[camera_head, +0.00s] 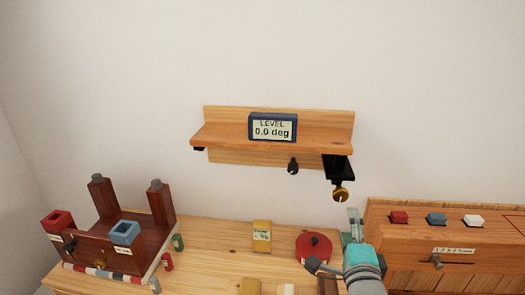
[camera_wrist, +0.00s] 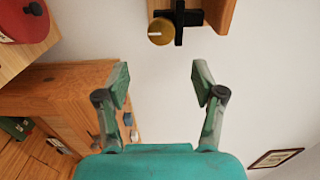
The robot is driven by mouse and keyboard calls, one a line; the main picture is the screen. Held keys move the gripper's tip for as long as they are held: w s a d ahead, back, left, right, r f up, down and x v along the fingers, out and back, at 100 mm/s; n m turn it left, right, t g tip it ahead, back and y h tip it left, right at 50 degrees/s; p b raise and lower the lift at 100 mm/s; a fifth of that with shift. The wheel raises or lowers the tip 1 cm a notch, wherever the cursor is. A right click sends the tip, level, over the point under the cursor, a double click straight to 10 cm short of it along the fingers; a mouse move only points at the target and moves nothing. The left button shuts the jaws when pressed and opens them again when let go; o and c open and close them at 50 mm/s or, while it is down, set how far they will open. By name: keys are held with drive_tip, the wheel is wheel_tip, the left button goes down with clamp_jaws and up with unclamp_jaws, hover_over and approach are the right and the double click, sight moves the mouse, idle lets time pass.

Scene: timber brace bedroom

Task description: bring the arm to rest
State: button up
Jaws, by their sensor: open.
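My gripper (camera_head: 352,226) is at the lower right of the head view, raised in front of the wall and beside the wooden box with coloured buttons. In the wrist view my gripper (camera_wrist: 160,82) has its two green fingers spread apart with nothing between them. The brass knob (camera_head: 340,194) on a black bracket (camera_head: 338,166) hangs under the right end of the wall shelf (camera_head: 230,135), above my gripper. The knob also shows beyond the fingertips in the wrist view (camera_wrist: 161,31), apart from them.
A level display (camera_head: 272,127) reading 0.0 deg sits on the shelf. The button box (camera_head: 400,246) stands close at right. A red round object (camera_head: 314,246) and a yellow block (camera_head: 261,236) are on the wooden bench (camera_head: 205,250). A dark red wooden stand (camera_head: 100,240) is at left.

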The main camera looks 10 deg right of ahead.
drive_tip(key=s+a+f+n+y, duration=0.2)
drive_tip(key=s+a+f+n, duration=0.3)
drive_tip(key=s+f, duration=0.4)
drive_tip(key=s+a+f+n+y, duration=0.2)
drive_tip(key=s+f+n, duration=0.5)
drive_tip(key=s+f, duration=0.15)
drive_tip(key=s+a+f+n+g, duration=0.1)
drive_tip(key=s+n, duration=0.3)
drive_tip(key=s, duration=0.7)
drive_tip(key=s+a+f+n+g+y, duration=0.1)
drive_tip(key=s+n, duration=0.4)
drive_tip(key=s, duration=0.7)
drive_tip(key=shift+a+f+n+y, duration=0.3)
drive_tip(key=shift+a+f, duration=0.15)
drive_tip(key=shift+f, duration=0.15)
